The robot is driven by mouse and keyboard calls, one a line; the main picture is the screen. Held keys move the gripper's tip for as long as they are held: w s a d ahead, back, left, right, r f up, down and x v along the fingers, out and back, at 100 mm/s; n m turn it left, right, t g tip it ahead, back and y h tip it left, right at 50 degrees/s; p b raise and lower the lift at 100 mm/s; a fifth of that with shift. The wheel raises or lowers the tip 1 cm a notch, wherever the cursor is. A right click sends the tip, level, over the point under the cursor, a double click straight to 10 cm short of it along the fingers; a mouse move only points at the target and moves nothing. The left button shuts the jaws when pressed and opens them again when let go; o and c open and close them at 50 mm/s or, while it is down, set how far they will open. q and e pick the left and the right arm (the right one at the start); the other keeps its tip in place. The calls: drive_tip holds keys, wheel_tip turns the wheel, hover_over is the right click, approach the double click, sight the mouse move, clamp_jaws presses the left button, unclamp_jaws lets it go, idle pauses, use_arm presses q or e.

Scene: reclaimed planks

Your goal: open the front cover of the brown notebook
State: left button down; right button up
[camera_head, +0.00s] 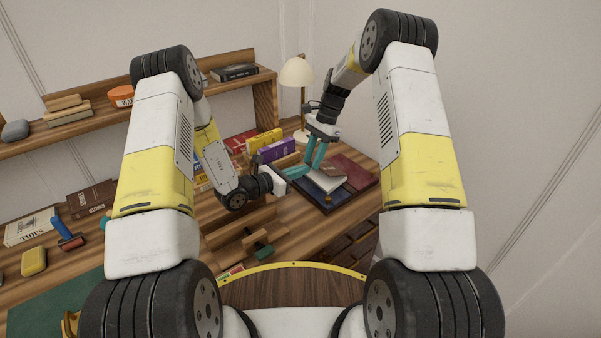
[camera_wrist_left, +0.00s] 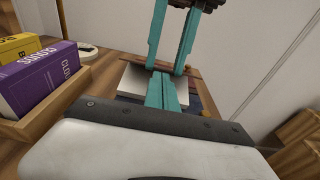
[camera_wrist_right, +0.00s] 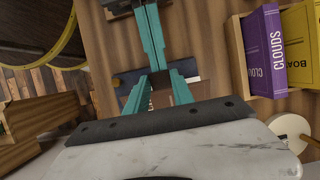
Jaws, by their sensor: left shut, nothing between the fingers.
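My left gripper (camera_head: 304,170) reaches in low from the left, shut and empty, at the tray's left side. My right gripper (camera_head: 314,164) points down over the tray with its fingers apart. The gripper fingers hide part of the notebook area.
A purple book (camera_head: 276,151) and a yellow book (camera_head: 264,140) stand in a wooden holder behind the tray. A lamp (camera_head: 297,75) stands at the back. A wooden shelf (camera_head: 110,108) runs along the wall. A stamp (camera_head: 67,235) and other books lie left.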

use_arm(q)
drive_tip(key=shift+w+d+r, duration=0.1)
drive_tip(key=shift+d+r, duration=0.2)
drive_tip(key=shift+r, duration=0.25)
use_arm(e)
drive_tip(key=o, duration=0.3)
drive_tip(key=shift+s+f, duration=0.15)
drive_tip(key=shift+f, duration=0.1)
use_arm(q)
drive_tip(key=shift+a+f, duration=0.1)
use_arm(e)
drive_tip(key=shift+o, duration=0.7)
use_arm(q)
drive_tip(key=shift+f, duration=0.1)
use_arm(e)
drive_tip(key=shift+r, duration=0.1)
